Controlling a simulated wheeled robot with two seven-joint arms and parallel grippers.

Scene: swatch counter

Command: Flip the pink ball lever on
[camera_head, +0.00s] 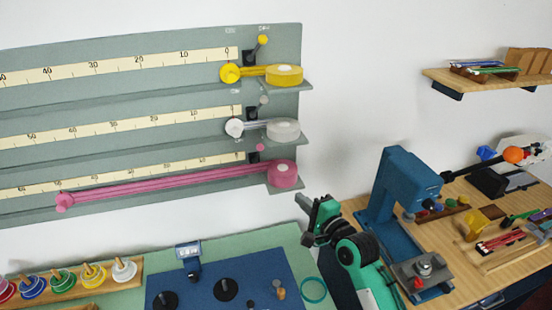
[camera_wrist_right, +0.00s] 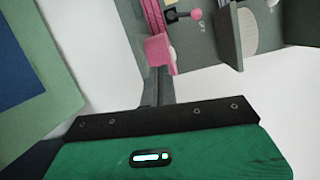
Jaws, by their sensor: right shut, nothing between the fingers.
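The pink ball lever (camera_head: 260,147) is small and stands at a black switch block on the lowest row of the grey wall panel, above the pink tape reel (camera_head: 283,174). In the right wrist view its pink ball (camera_wrist_right: 197,14) sits on a short dark stem near the top edge, with the pink reel (camera_wrist_right: 160,52) below and to its left. My right gripper (camera_head: 322,212) is shut and empty, below and right of the pink reel and apart from the lever. Its narrow fingers (camera_wrist_right: 152,88) show in the right wrist view. My left gripper is not in view.
A yellow ball lever (camera_head: 262,40) and a grey ball lever (camera_head: 264,100) sit on the rows above. Small ledges under the reels stick out. A blue press (camera_head: 405,190) stands right of my gripper. Rings on pegs (camera_head: 92,275) are at lower left.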

